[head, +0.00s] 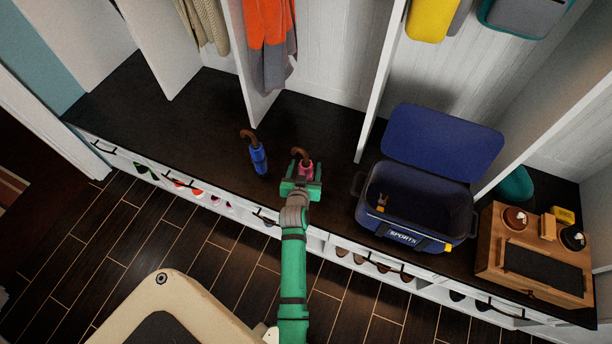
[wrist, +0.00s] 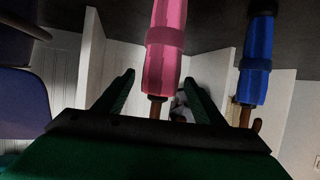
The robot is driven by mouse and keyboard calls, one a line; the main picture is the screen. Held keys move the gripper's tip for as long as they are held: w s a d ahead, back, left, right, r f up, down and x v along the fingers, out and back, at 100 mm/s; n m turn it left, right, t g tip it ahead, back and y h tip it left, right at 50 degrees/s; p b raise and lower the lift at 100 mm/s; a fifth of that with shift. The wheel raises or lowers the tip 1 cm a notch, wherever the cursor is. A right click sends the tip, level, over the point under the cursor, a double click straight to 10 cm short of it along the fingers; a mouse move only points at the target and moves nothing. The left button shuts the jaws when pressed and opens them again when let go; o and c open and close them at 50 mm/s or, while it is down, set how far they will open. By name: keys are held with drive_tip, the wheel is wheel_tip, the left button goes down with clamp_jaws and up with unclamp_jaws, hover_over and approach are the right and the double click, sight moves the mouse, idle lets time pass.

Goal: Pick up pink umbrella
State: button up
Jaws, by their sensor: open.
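The pink umbrella (head: 306,170) is on the dark bench top, its brown curved handle showing just past my gripper (head: 301,188). My gripper hides part of it in the head view. In the wrist view the pink umbrella (wrist: 164,60) fills the upper middle, with its brown end pointing down the picture. My gripper's two green fingers (wrist: 158,78) are spread apart, one on each side of it in the picture. I cannot tell whether they touch it. A blue umbrella (head: 258,158) with a brown handle is to the left; it also shows at right in the wrist view (wrist: 257,62).
An open blue bin (head: 425,205) marked SPORTS stands right of my gripper. Further right is a wooden box (head: 492,252) with small items. White dividers (head: 245,60) and an orange-grey garment (head: 268,45) are behind. The bench left of the blue umbrella is clear.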

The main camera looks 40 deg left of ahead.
drive_tip(key=shift+w+a+f, duration=0.2)
drive_tip(key=shift+w+f, duration=0.05)
drive_tip(key=shift+w, duration=0.15)
drive_tip(key=shift+d, duration=0.1)
clamp_jaws()
drive_tip(key=shift+r, duration=0.1)
